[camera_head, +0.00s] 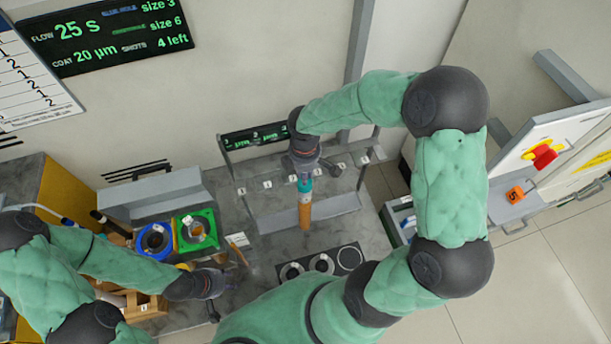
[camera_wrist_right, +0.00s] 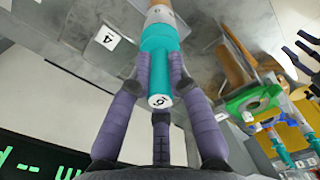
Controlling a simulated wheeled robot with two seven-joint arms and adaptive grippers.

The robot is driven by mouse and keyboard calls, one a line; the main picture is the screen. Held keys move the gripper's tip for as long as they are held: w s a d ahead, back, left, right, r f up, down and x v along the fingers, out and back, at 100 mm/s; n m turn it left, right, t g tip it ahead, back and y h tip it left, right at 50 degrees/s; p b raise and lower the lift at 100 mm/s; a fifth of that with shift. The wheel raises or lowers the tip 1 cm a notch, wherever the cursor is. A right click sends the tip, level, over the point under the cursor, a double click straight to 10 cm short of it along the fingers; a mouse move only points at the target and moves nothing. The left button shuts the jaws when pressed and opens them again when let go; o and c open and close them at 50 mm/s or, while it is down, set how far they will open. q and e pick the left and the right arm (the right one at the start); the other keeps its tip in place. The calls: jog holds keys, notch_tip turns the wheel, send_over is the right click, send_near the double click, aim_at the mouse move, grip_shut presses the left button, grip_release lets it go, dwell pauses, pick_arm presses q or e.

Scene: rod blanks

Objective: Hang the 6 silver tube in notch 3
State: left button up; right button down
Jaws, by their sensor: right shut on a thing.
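My right gripper (camera_head: 304,172) is shut on a tube (camera_head: 304,212) and holds it at the rack. The tube has a teal end sleeve marked 6 and an orange-brown body; no silver part is clear. In the right wrist view the gripper's purple fingers (camera_wrist_right: 163,85) close around the teal sleeve (camera_wrist_right: 158,55), with a pale band beyond it. The rack (camera_head: 262,184) has a rail with small numbered labels. One label, 4 (camera_wrist_right: 108,38), shows in the right wrist view. Notch 3 cannot be made out. My left gripper (camera_head: 228,290) is open and empty over the bench.
A blue ring holder (camera_head: 155,241) and a green holder (camera_head: 197,231) stand left of the rack. A black plate with round openings (camera_head: 320,263) lies in front. A wooden rack (camera_head: 142,308) is at lower left.

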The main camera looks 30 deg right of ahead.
jog(key=shift+w+d+p, duration=0.15)
jog(key=shift+w+d, duration=0.05)
jog(key=shift+w, duration=0.7)
jog(key=shift+w+d+p, duration=0.1)
jog(key=shift+w+d, duration=0.15)
jog(key=shift+w, duration=0.7)
jog(key=shift+w+d+p, duration=0.15)
jog(key=shift+w+d, duration=0.05)
jog(key=shift+w, duration=0.7)
jog(key=shift+f, duration=0.4)
dwell(0.7)
jog(key=c, duration=1.1)
grip_release()
jog(key=shift+r, duration=0.1)
notch_tip(320, 180, up, 12)
